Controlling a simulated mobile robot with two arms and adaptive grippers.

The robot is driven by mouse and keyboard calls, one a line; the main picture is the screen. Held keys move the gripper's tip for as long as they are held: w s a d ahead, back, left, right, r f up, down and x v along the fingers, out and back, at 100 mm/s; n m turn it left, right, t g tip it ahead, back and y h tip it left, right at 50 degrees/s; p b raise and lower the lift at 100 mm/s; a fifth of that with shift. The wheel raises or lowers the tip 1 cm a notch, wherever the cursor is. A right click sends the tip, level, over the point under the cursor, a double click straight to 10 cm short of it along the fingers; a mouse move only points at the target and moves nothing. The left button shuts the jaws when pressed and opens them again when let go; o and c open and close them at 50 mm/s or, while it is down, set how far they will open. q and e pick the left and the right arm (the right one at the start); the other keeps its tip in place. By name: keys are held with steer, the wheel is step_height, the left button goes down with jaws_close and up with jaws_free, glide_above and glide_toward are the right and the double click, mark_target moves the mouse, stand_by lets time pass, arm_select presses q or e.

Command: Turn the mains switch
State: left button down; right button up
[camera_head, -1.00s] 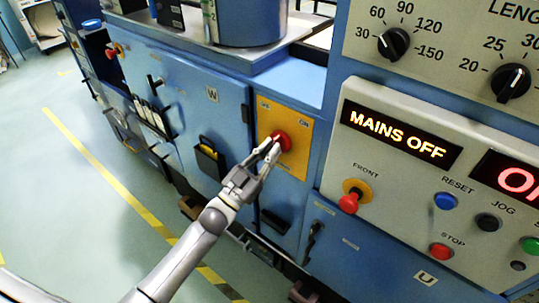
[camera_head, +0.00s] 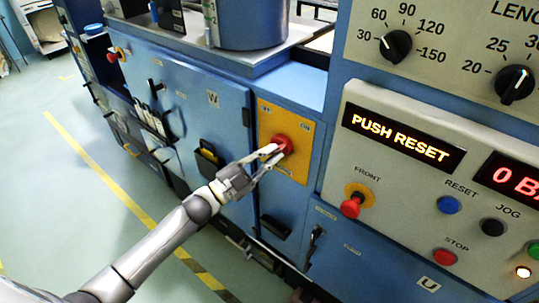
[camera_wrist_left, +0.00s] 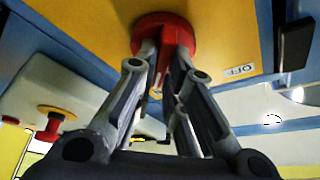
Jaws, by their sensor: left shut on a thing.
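The mains switch is a red rotary knob (camera_head: 283,145) on a yellow plate (camera_head: 270,117) on the blue cabinet in the head view. My left gripper (camera_head: 274,153) reaches it from the lower left and is shut on the knob. In the left wrist view the fingers close on the red knob (camera_wrist_left: 164,30), with an OFF label to the right on the yellow plate. The display (camera_head: 403,137) on the control panel reads PUSH RESET. My right gripper is not in view.
The grey control panel (camera_head: 350,120) at the right carries a red FRONT button (camera_head: 352,206), a blue RESET button (camera_head: 448,205), a black JOG button (camera_head: 493,228) and a red STOP button (camera_head: 444,257). A lamp at lower right glows. Green floor with a yellow line (camera_head: 120,190) lies open at left.

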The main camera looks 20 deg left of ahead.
arm_select(q)
steer(key=shift+f, duration=0.1)
stand_by(0.3)
steer(key=c, duration=1.5)
jaws_free()
steer(key=v, duration=1.2)
steer(key=shift+w+a, duration=0.1)
steer(key=shift+a, duration=0.05)
